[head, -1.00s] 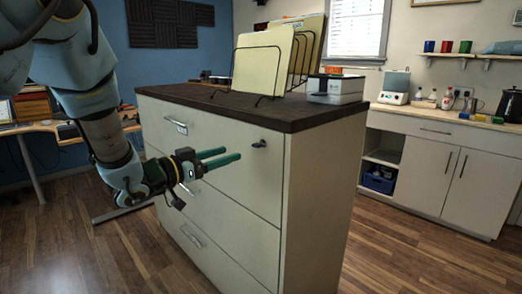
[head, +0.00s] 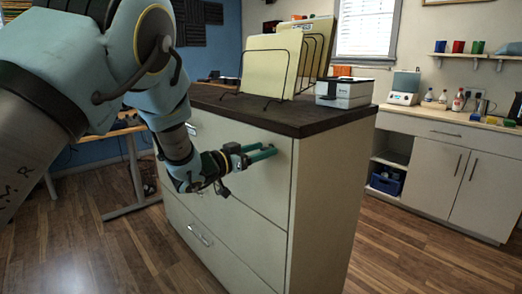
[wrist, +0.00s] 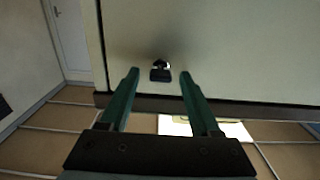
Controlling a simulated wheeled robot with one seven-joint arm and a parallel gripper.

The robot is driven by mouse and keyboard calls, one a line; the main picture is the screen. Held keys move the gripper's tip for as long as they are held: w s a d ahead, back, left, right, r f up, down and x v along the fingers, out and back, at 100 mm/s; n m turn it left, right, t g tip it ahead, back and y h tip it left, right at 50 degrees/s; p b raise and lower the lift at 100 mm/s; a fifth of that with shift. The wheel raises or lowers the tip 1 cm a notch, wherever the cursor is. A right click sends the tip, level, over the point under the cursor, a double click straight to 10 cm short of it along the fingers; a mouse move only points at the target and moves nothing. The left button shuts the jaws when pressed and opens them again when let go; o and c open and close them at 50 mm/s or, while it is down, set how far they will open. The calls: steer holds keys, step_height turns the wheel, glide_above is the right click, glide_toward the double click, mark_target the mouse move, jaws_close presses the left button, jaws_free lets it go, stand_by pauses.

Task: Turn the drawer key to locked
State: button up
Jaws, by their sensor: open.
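The drawer key (wrist: 160,73) is a small dark key in a lock on the top drawer's pale front. It shows in the wrist view, between and just beyond my two green fingertips. My gripper (wrist: 159,74) is open, with one finger on each side of the key and a gap on both sides. In the head view my gripper (head: 274,151) points at the upper right of the top drawer (head: 240,182) of the pale cabinet, and the key is hidden behind the fingers there.
The cabinet's dark top (head: 300,115) holds a wire file rack with folders (head: 270,62) and a white box-like device (head: 343,93). A counter with cupboards (head: 440,170) stands at the right. Wooden floor is open between the cabinet and the counter.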

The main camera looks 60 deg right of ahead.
jaws_close()
stand_by(0.3)
steer(key=shift+f+b, duration=0.1)
steer(key=shift+b, duration=0.3)
steer(key=m+b, duration=0.8)
steer(key=b, duration=0.3)
steer(key=m+b, duration=0.9)
steer(key=b, duration=0.2)
steer(key=shift+s+a+f+m, duration=0.1)
steer(key=shift+s+f+m, duration=0.1)
steer(key=shift+m, duration=0.1)
steer(key=shift+m+b, duration=0.3)
steer(key=shift+b, duration=0.05)
jaws_free()
steer(key=shift+r, duration=0.1)
